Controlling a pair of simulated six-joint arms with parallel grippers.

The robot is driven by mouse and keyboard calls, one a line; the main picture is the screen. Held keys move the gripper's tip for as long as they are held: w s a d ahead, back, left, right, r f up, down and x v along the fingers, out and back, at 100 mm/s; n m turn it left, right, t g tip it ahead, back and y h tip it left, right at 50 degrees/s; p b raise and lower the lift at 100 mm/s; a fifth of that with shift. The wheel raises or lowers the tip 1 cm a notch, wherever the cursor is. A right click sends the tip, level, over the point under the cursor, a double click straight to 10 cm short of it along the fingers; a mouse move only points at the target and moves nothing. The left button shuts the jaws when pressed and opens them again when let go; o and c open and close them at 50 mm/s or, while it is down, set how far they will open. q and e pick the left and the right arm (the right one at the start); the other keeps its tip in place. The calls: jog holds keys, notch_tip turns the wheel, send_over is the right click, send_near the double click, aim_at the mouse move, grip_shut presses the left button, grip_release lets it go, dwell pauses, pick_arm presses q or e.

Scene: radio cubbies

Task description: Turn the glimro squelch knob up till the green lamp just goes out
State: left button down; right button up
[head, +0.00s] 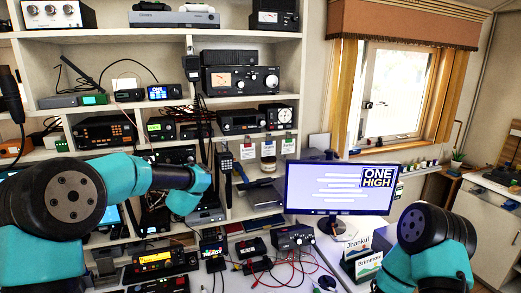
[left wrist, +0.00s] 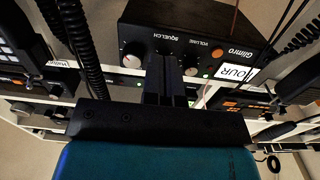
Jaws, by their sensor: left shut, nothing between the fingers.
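The Glimro radio (left wrist: 185,18) is a black box at the top of the left wrist view. Its front carries the words SQUELCH, VOLUME and Glimro. A pale round knob (left wrist: 132,61) sits left of my fingers, and an orange knob (left wrist: 217,53) sits to the right. My left gripper (left wrist: 168,62) is shut and empty, its tips close to the radio's front just below the word SQUELCH. The fingers hide part of the front; I cannot tell whether they touch it. A small green light (left wrist: 207,75) shows low on the right. My right gripper is out of view.
Shelves of radios stand behind my left arm in the head view. Coiled black cords (left wrist: 75,50) hang near the gripper. A white tag (left wrist: 238,74) sticks to the radio. A monitor (head: 335,188) reading ONE HIGH stands on the desk among cables and small devices.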

pick_arm(q)
jog(key=shift+a+v, duration=0.2)
jog(key=shift+v, duration=1)
jog(key=shift+s+r, duration=0.1)
jog(key=shift+s+a+r, duration=0.25)
jog(key=shift+s, duration=0.3)
jog(key=shift+w, duration=0.1)
